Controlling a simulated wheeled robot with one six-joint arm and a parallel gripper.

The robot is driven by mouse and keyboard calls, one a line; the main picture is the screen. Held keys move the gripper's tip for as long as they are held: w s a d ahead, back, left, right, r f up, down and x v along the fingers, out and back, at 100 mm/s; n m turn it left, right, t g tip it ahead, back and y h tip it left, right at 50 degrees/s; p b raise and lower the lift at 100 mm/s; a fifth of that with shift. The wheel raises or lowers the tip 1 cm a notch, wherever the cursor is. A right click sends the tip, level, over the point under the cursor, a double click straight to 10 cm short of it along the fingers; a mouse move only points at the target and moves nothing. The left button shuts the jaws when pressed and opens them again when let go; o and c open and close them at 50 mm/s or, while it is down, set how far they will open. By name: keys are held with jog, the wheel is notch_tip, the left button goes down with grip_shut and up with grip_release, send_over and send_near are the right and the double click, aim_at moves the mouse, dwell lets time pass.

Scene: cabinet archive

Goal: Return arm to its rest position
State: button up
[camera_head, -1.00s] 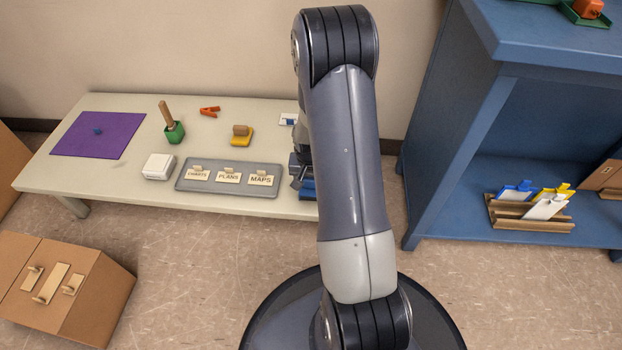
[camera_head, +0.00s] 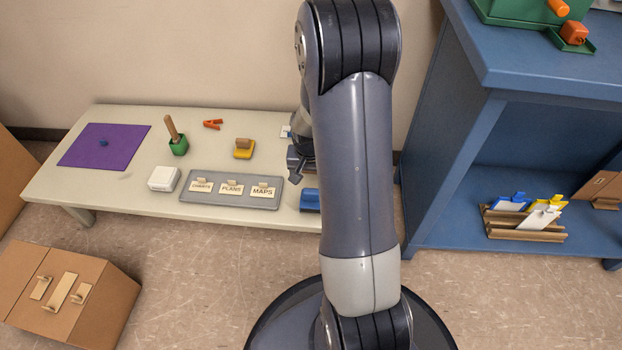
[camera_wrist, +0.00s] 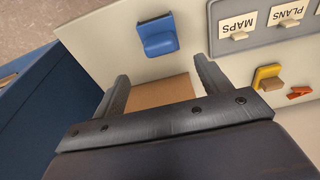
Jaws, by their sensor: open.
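My gripper (camera_wrist: 163,88) is open in the wrist view, its two fingers spread above the low table with nothing held between them. A brown cardboard-coloured surface (camera_wrist: 160,92) shows below, between the fingers. In the head view my gripper (camera_head: 298,163) is partly hidden behind my arm, over the right part of the low table (camera_head: 215,215). A blue object (camera_head: 310,200) lies on the table just below it and also shows in the wrist view (camera_wrist: 158,36), apart from the fingers.
A grey tray (camera_head: 232,203) holds cards marked CHARTS, PLANS and MAPS. A yellow-based stamp (camera_head: 243,149), orange clip (camera_head: 213,124), green cup (camera_head: 178,146), white box (camera_head: 163,179) and purple mat (camera_head: 85,158) lie leftward. A blue shelf unit (camera_head: 440,185) stands right; a cardboard box (camera_head: 70,293) is lower left.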

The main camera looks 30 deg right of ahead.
aim_at(311, 190)
jog(key=shift+s+a+r, duration=0.1)
jog(key=shift+r, duration=0.85)
jog(key=shift+f, duration=0.15)
jog(key=f+b, duration=0.1)
jog(key=f, duration=0.3)
jog(key=w+f+b, duration=0.1)
jog(key=f+b, duration=0.1)
jog(key=f, duration=0.2)
jog(key=d+f+b, duration=0.1)
jog(key=f+b, duration=0.1)
jog(key=f, duration=0.2)
jog(key=shift+w+f, duration=0.25)
jog(key=shift+f, duration=0.05)
jog(key=shift+r+p, duration=0.95)
jog(key=shift+r, duration=0.95)
